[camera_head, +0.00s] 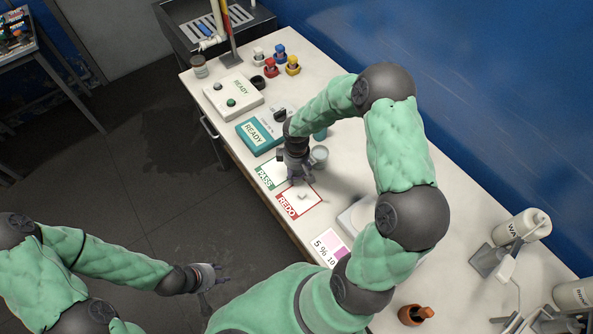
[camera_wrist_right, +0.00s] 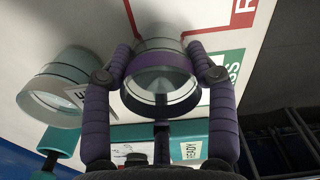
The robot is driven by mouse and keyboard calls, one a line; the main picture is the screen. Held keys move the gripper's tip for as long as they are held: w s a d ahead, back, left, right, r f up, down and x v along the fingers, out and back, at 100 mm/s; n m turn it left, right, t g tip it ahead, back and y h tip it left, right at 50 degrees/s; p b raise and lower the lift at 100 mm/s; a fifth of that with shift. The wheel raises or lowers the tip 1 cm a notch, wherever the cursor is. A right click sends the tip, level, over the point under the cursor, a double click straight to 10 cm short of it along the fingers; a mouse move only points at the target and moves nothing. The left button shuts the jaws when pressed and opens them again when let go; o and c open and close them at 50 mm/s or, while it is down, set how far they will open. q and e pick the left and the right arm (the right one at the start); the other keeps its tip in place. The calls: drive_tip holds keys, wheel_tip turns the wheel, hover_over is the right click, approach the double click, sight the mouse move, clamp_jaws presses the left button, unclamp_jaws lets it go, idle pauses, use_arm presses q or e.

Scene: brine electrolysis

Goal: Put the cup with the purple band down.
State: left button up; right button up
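The cup with the purple band (camera_wrist_right: 160,62) is between the two purple fingers of my right gripper (camera_wrist_right: 160,72) in the right wrist view. The fingers press on both its sides. Its far end is over the white area by the red outline; whether it touches the surface cannot be told. In the head view my right gripper (camera_head: 297,176) is low over the PASS card (camera_head: 268,172) and the edge of the REDO card (camera_head: 307,208), and mostly hides the cup. My left gripper (camera_head: 208,276) is empty, off the table over the floor, with fingers apart.
A second clear cup (camera_head: 319,154) stands just right of my right gripper; it also shows in the right wrist view (camera_wrist_right: 52,90). Colored pieces (camera_head: 280,54) stand near the rack.

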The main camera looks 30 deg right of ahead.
drive_tip(key=shift+o, duration=1.3)
